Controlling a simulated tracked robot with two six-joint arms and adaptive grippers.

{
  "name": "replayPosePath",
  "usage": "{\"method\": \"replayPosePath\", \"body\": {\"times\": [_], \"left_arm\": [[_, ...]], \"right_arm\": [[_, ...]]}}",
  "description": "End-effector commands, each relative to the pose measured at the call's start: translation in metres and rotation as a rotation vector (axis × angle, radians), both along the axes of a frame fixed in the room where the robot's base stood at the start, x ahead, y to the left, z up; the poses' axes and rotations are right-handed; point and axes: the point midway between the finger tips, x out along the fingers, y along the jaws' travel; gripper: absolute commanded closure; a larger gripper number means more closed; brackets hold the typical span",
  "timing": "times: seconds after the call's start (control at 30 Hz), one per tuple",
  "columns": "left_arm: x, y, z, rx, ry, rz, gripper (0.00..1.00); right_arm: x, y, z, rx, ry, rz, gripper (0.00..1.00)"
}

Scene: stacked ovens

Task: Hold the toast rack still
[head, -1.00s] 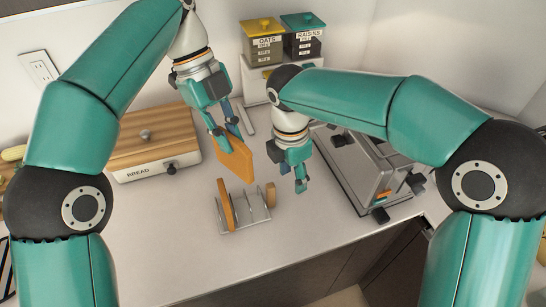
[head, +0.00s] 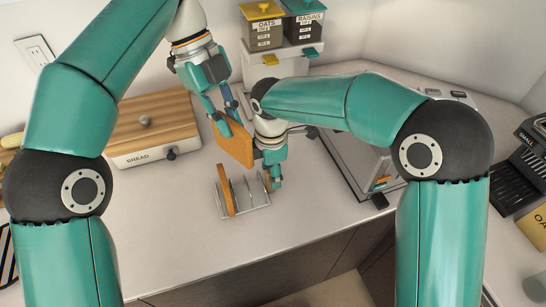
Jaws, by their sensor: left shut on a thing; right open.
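The toast rack (head: 255,208), a small wire rack, stands on the counter in the middle. A toast slice (head: 228,196) stands upright in its left end. Another slice (head: 266,179) at its right end is mostly hidden by my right gripper. My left gripper (head: 226,124) is shut on a held toast slice (head: 233,146), above and behind the rack. My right gripper (head: 275,179) is open, pointing down at the rack's right end. I cannot tell whether its fingers touch the rack.
A wooden-lidded bread box (head: 150,128) stands to the left. Oats (head: 263,32) and raisins (head: 305,30) dispensers stand at the back. A silver appliance (head: 355,165) is right of the rack. The counter's front edge (head: 270,245) is close, with free counter at front left.

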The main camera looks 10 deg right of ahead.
Motion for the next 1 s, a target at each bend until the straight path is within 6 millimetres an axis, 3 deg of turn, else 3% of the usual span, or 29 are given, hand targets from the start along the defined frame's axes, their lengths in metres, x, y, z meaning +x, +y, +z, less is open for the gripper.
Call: {"method": "replayPosePath", "body": {"times": [0.2, 0.53, 0.83, 1.0], "left_arm": [[0.000, 0.000, 0.000, 0.000, 0.000, 0.000, 1.00], [0.000, 0.000, 0.000, 0.000, 0.000, -0.001, 1.00], [0.000, -0.001, 0.000, 0.000, 0.000, -0.001, 1.00], [0.000, -0.001, 0.000, 0.000, 0.000, -0.002, 1.00]], "right_arm": [[0.000, -0.001, -0.019, 0.000, 0.001, -0.002, 0.48], [0.000, -0.001, -0.022, 0.000, -0.001, -0.001, 0.48], [0.000, -0.001, -0.021, 0.000, -0.001, -0.002, 0.98], [0.000, -0.001, -0.021, 0.000, -0.001, -0.002, 1.00]]}}
